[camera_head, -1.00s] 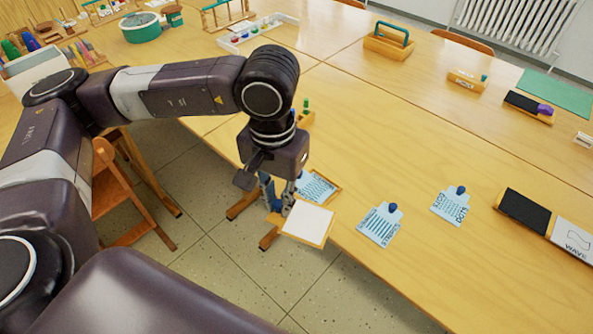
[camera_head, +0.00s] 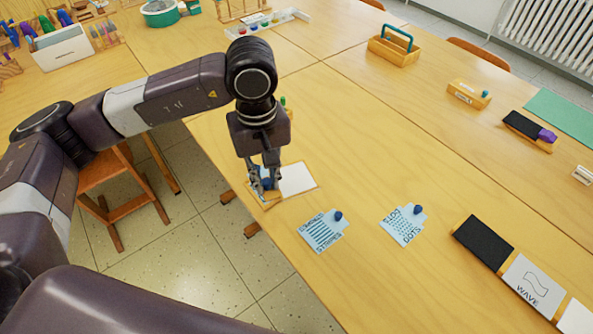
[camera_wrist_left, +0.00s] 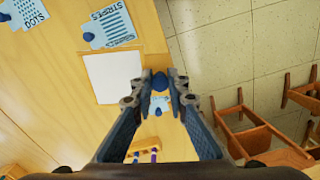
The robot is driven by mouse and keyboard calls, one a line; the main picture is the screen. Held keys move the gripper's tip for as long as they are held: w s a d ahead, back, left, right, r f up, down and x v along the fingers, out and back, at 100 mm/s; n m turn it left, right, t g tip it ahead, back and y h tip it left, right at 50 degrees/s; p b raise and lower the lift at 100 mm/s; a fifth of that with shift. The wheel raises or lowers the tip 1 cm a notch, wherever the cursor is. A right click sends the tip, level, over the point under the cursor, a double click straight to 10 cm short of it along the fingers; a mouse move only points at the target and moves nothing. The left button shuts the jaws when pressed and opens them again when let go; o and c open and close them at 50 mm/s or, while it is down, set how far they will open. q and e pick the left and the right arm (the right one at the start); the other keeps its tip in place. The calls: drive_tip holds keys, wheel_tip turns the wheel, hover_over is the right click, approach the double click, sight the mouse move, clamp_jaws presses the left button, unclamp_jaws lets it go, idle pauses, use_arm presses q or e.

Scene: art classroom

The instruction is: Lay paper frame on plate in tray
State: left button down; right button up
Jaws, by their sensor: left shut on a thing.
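My left gripper (camera_head: 264,180) is shut on the blue knob (camera_wrist_left: 160,80) at the side of the paper frame. The frame's white sheet (camera_head: 296,179) extends right of the fingers in the head view; it also shows in the left wrist view (camera_wrist_left: 114,78). It is over the wooden tray (camera_head: 268,205) at the table's near edge, and covers most of it. A bit of light-blue plate (camera_wrist_left: 160,104) shows between the fingers in the wrist view. Whether the frame touches the plate is unclear. My right gripper is not in view.
A stripes plate (camera_head: 322,235) and a dots plate (camera_head: 403,226), each with a blue knob, lie to the right on the table. A black pad (camera_head: 483,242) and a wave card (camera_head: 533,285) lie farther right. Open table (camera_head: 365,145) lies behind.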

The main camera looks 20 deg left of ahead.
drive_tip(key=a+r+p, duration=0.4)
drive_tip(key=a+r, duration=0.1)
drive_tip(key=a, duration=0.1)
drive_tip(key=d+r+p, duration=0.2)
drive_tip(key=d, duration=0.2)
use_arm(q)
drive_tip(key=w+f+n, duration=0.2)
drive_tip(key=f+n, duration=0.1)
drive_tip(key=n, duration=0.4)
drive_tip(key=w+f+n+b, duration=0.1)
drive_tip(key=w+f+n, duration=0.1)
drive_tip(key=f+n, duration=0.2)
drive_tip(key=w+f+n, duration=0.2)
drive_tip(key=f+n, duration=0.1)
drive_tip(key=n, duration=0.6)
drive_tip(key=shift+w+d+f+n, duration=0.15)
drive_tip(key=shift+w+f+n, duration=0.25)
wheel_tip(320, 180, down, 3)
drive_tip(key=shift+r+b, duration=0.2)
drive_tip(key=shift+b, duration=0.95)
drive_tip(key=shift+w+f+b, duration=0.1)
drive_tip(key=shift+f+b, duration=0.35)
drive_tip(key=shift+f, duration=0.15)
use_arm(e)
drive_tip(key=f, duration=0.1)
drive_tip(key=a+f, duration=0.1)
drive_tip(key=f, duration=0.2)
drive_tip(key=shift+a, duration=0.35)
